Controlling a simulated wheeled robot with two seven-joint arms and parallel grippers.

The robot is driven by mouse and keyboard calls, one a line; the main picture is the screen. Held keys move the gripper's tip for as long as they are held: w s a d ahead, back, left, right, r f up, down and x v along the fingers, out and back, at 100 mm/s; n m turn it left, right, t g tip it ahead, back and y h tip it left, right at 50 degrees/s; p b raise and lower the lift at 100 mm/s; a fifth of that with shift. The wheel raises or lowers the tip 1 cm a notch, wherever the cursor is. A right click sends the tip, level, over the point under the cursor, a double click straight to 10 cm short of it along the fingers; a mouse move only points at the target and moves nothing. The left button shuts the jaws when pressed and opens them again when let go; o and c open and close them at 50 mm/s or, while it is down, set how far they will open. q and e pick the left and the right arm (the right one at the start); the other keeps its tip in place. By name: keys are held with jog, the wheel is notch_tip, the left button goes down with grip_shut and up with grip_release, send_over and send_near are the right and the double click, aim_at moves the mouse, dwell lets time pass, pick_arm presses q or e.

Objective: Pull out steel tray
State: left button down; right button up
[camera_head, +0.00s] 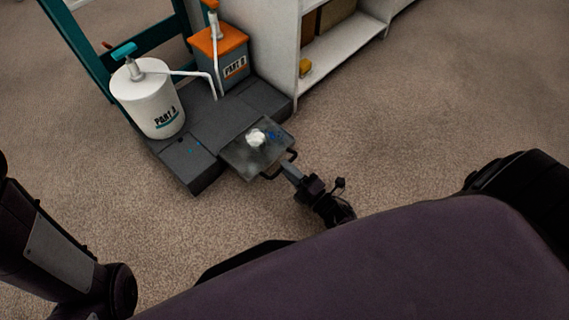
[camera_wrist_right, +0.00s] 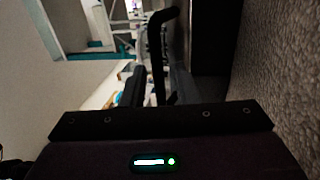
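The steel tray (camera_head: 240,158) is a grey, flat square with a black handle (camera_head: 292,156) on its near right side. It juts out from the dark base under the pumps. A white lump and blue spots lie on it. My right gripper (camera_head: 288,171) is at the handle. In the right wrist view the black handle (camera_wrist_right: 156,50) runs between the two close-set fingers of the right gripper (camera_wrist_right: 157,85), which look shut on it. My left arm shows at the lower left of the head view, but its gripper is out of view.
A white PART A drum (camera_head: 145,98) and a grey PART B can (camera_head: 228,68) with an orange top stand on the dark base (camera_head: 192,165), with pumps and spouts. A white shelf unit (camera_head: 345,45) stands behind. Carpet to the right is clear.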

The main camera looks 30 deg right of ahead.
jog(key=p+v, duration=0.1)
jog(key=v, duration=0.5)
jog(key=shift+r, duration=0.1)
dwell(0.3)
